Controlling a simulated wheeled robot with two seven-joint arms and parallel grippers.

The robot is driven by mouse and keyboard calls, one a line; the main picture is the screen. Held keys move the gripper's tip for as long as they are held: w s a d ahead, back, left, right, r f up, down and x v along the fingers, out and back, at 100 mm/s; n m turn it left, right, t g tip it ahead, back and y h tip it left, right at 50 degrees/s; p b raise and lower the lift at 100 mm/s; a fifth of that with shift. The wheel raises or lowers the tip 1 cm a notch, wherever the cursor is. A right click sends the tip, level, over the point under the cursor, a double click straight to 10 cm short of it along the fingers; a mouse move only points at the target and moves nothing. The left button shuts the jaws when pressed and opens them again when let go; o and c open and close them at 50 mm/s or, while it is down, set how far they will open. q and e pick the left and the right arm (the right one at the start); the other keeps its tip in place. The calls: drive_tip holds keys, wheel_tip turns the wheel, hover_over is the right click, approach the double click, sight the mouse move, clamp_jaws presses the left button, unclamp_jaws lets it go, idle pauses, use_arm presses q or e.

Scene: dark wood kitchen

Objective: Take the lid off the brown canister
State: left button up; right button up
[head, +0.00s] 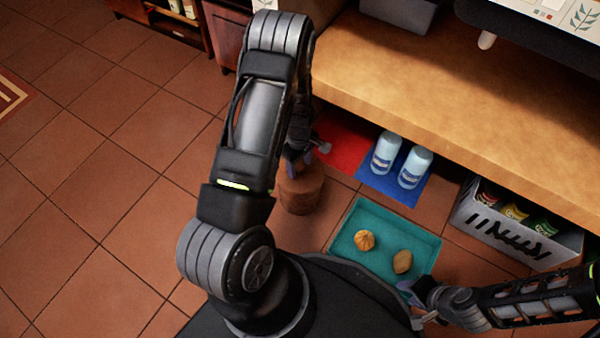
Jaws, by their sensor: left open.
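The brown canister (300,193) stands on the tiled floor below the counter, just right of my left arm. My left gripper (306,158) is over its upper end, mostly hidden behind my own arm links, and is open. I cannot tell whether it touches the lid, and the lid's edge cannot be made out clearly. My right gripper (418,303) is low at the right, by the near right corner of the teal tray; its finger opening is too small to judge.
The teal tray (348,240) holds two small bread-like or shell-like items. Two light blue bottles (386,153) stand on a blue mat (408,194) beside a red mat (343,143). A grey crate (515,240) with packets stands right. A wooden counter (450,95) overhangs; open floor lies left.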

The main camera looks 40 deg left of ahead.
use_arm(q)
drive_tip(key=shift+c, duration=0.5)
clamp_jaws()
idle(0.5)
